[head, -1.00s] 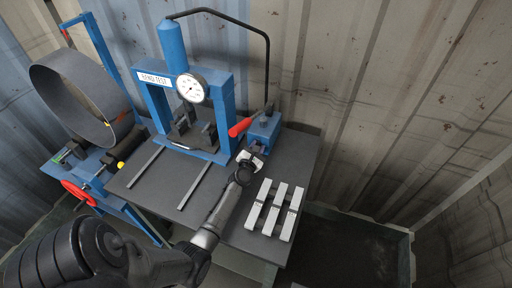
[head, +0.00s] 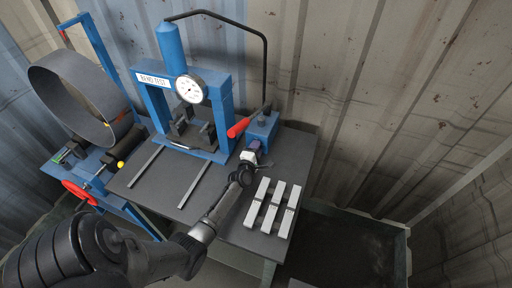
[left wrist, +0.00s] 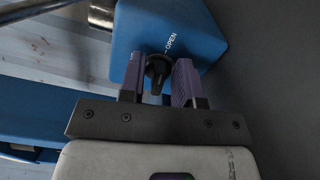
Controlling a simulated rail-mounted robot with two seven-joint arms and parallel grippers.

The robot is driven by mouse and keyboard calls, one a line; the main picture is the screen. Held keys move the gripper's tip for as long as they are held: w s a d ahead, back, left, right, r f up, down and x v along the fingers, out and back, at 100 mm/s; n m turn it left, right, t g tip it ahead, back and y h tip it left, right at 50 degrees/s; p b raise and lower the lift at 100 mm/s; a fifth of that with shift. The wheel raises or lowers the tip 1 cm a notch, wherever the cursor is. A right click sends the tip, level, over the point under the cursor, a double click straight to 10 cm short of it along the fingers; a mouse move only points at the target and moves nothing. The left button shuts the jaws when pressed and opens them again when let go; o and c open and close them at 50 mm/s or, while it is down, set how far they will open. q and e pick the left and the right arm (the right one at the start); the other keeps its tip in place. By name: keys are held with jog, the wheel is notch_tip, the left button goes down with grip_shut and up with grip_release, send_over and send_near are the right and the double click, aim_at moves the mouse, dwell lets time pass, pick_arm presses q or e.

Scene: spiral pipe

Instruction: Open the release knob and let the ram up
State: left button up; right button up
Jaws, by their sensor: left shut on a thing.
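The blue pump block (head: 263,127) stands on the table to the right of the press. In the left wrist view the block (left wrist: 190,22) has the word OPEN on its face, beside a black release knob (left wrist: 157,72). My left gripper (head: 256,147) is at the front of the block. In the left wrist view its two purple fingers (left wrist: 160,78) sit on either side of the knob, shut on it. The blue press frame (head: 227,112) carries the blue ram cylinder (head: 171,48) and a round white gauge (head: 190,89). My right gripper is not in view.
A red-gripped lever (head: 238,127) projects from the pump, with a black hose (head: 268,70) rising behind. Several pale bars (head: 270,205) lie in front. A large grey ring (head: 65,100) stands at left on a blue stand. A dark bin (head: 355,250) is at right.

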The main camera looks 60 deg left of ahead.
pick_arm(q)
jog(key=shift+m, duration=0.9)
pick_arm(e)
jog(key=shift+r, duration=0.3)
pick_arm(q)
jog(key=shift+f, duration=0.1)
jog(key=o, duration=0.6)
jog(key=shift+c, duration=0.2)
jog(key=p+v, duration=0.2)
jog(key=v, duration=1.2)
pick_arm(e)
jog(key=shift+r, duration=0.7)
pick_arm(q)
jog(key=shift+w, duration=0.1)
